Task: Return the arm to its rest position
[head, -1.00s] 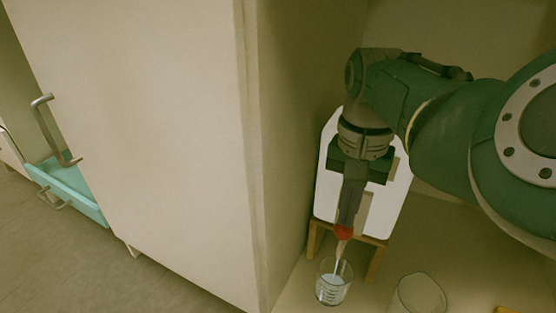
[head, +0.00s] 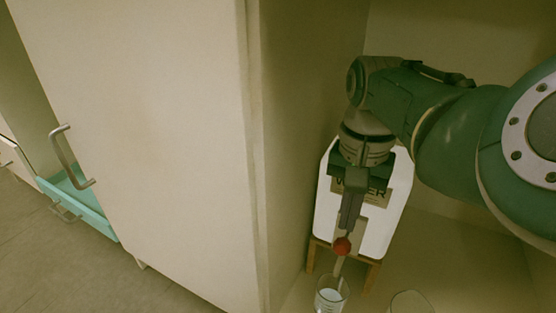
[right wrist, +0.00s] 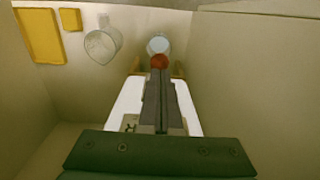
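My right arm reaches in from the right of the head view. Its gripper (head: 346,230) points down, its fingers shut on the red bulb (head: 342,246) of a dropper. The bulb also shows at the fingertips in the right wrist view (right wrist: 159,61). The dropper's pale stem (head: 338,267) slants down towards a small glass beaker (head: 331,296) with clear liquid. I cannot tell whether its tip is inside the beaker. The beaker's round mouth shows just past the bulb in the wrist view (right wrist: 158,45). My left gripper is not in view.
A white container (head: 385,225) with a partly hidden label stands on a wooden stand (head: 370,272) behind the gripper. A second glass (head: 410,303) is to the right. A tall cabinet panel (head: 262,160) is close on the left. Yellow pieces (right wrist: 40,35) lie beyond.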

